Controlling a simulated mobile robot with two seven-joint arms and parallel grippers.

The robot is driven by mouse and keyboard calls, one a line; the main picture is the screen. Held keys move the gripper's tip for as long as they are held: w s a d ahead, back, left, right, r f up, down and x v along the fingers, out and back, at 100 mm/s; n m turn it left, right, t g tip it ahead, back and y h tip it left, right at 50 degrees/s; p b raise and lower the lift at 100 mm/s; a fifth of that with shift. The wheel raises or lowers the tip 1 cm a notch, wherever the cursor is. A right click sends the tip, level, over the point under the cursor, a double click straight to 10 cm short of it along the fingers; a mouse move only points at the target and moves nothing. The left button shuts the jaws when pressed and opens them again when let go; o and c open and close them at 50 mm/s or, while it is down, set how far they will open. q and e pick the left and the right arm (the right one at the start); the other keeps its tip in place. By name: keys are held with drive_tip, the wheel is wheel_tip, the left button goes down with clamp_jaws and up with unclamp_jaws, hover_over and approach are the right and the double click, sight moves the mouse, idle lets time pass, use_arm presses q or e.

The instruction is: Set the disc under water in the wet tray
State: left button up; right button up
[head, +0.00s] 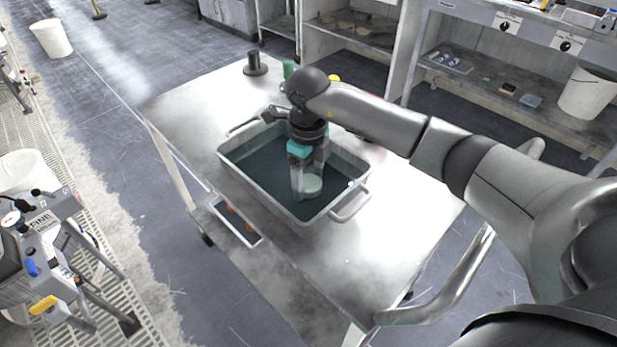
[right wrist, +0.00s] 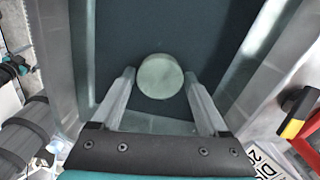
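The wet tray (head: 255,182) is a grey metal pan of dark water on the steel table. The disc (head: 311,185) is a pale green-grey round piece inside the tray, towards its near right end; it also shows in the right wrist view (right wrist: 160,76). It looks to be in the water, though its exact depth is hard to tell. My right gripper (head: 310,186) points down into the tray. Its fingers (right wrist: 160,76) stand apart on either side of the disc, with a narrow gap visible on each side. My left gripper is not in view.
The steel table (head: 330,265) has clear room in front of the tray. A dark cylinder on a base (head: 256,66) and a green bottle (head: 288,68) stand at its back. A red-and-yellow item (right wrist: 300,115) and a printed label (right wrist: 262,165) lie beside the tray.

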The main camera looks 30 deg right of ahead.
sight(308, 182)
drive_tip(key=shift+o, duration=1.3)
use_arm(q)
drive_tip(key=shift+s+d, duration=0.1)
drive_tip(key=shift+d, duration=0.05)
use_arm(e)
drive_tip(key=shift+r, duration=0.25)
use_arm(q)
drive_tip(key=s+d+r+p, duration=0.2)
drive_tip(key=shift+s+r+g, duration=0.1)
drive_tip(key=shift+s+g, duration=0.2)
use_arm(e)
wheel_tip(308, 182, up, 12)
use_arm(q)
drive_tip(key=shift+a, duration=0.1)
use_arm(e)
drive_tip(key=shift+f, duration=0.1)
